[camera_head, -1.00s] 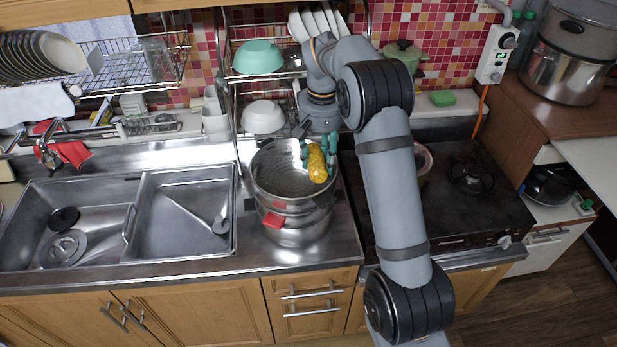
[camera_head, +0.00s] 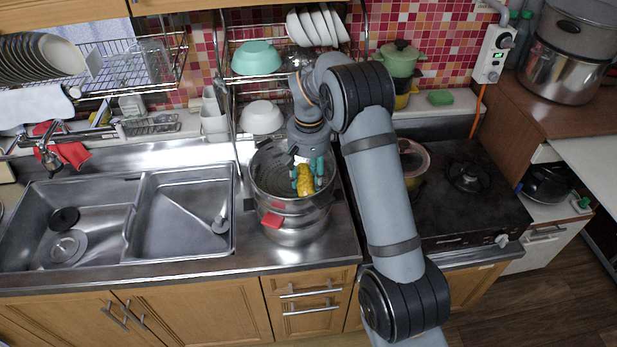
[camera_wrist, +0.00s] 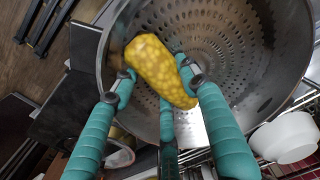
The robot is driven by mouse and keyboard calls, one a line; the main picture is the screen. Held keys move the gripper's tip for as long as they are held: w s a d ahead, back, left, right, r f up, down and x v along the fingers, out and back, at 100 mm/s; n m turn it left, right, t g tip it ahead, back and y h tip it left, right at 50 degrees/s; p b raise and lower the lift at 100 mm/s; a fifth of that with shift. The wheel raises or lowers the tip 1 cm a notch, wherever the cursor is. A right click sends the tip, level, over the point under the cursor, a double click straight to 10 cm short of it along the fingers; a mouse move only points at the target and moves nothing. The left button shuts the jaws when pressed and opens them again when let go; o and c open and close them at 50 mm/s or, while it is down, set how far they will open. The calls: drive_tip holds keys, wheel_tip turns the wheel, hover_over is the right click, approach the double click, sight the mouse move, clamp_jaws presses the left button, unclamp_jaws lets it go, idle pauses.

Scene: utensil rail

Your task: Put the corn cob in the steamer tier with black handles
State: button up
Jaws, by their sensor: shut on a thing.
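The yellow corn cob (camera_head: 305,181) is held in my gripper (camera_head: 307,172), whose teal fingers are shut on it. In the wrist view the corn cob (camera_wrist: 158,68) lies tilted between the fingers (camera_wrist: 155,85), above the perforated floor of the steamer. The steamer tier (camera_head: 262,195) is a round steel pot section at the top of a stack on the counter; black handles show at its sides. The corn and fingertips are over or within its opening; the wrist view does not show the corn touching the floor. A lower part of the stack has a red handle (camera_head: 272,220).
A double sink (camera_head: 185,215) is left of the stack. A dish rack with bowls (camera_head: 257,57) stands behind. A white bowl (camera_head: 261,117) sits behind the stack.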

sight(309, 178)
drive_tip(key=o, duration=1)
drive_tip(key=r, duration=1.2)
drive_tip(key=shift+s+r, duration=0.15)
drive_tip(key=shift+s, duration=0.05)
